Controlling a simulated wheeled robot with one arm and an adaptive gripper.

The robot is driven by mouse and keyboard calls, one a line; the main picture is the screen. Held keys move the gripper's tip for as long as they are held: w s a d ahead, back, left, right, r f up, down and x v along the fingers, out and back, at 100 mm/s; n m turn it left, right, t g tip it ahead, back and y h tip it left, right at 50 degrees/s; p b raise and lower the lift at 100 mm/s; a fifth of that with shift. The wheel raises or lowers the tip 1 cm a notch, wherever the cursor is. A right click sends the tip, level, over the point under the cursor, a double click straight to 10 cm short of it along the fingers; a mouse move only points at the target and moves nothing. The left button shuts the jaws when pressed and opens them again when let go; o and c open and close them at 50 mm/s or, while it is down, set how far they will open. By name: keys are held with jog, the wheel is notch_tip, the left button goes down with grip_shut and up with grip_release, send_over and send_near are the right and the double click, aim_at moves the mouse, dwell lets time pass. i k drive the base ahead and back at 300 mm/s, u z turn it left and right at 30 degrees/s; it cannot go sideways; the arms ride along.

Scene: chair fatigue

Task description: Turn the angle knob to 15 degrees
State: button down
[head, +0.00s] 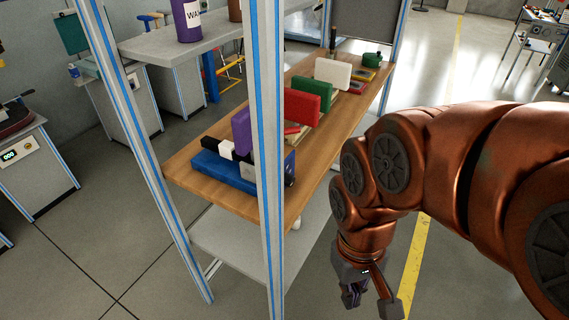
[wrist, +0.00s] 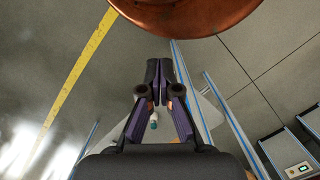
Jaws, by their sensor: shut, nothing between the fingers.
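I cannot make out an angle knob for certain in either view. A grey cabinet front with a small green-lit display (head: 8,155) stands at the far left of the head view. A similar lit panel (wrist: 298,169) shows at the lower right of the wrist view. My gripper (head: 371,301) hangs low in front of the workbench, to its right, apart from everything. In the wrist view my gripper (wrist: 159,78) has its fingertips together, with nothing between them.
A wooden-topped workbench (head: 185,178) holds a blue device (head: 222,170) and purple, red (head: 302,107), green and white blocks. Its blue-striped posts (head: 266,130) stand between me and the left side. A yellow floor line (head: 415,262) runs at the right.

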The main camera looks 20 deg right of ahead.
aim_at(289, 180)
jog(key=z, duration=1)
jog(key=k, duration=0.75)
jog(key=u, duration=1.5)
